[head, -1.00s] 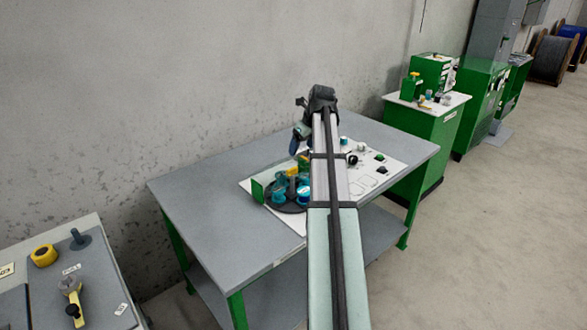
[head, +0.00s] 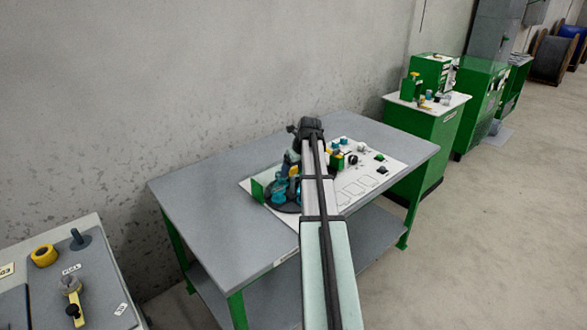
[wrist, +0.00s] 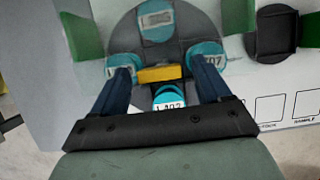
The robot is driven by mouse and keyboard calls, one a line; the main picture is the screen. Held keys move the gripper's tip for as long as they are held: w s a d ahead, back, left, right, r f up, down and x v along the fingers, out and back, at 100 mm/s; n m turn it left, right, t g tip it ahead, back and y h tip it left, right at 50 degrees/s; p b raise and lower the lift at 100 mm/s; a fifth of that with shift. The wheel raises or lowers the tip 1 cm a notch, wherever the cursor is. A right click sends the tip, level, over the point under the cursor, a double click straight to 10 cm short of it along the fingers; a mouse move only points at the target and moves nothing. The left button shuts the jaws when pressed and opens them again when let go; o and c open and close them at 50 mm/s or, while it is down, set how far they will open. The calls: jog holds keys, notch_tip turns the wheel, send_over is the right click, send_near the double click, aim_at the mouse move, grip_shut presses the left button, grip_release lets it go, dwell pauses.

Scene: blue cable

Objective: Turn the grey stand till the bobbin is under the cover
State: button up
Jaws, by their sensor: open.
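The grey stand (wrist: 142,50) is a dark round disc carrying several teal bobbins with white labels. In the wrist view one bobbin (wrist: 156,20) is at the far side, one (wrist: 207,54) at right reads "07" at its label's end, one (wrist: 170,98) is nearest, and one is at left, partly behind a finger. A yellow block (wrist: 160,74) stands up near the disc's middle. My gripper (wrist: 163,76) is open, its dark blue fingers either side of the yellow block with gaps. In the head view my arm hides part of the stand (head: 285,207). I cannot make out the cover clearly.
Green upright panels stand left (wrist: 84,37) and right (wrist: 237,15) of the disc. The grey table (head: 205,215) is clear at left.

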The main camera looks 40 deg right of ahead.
grip_shut()
dwell(0.8)
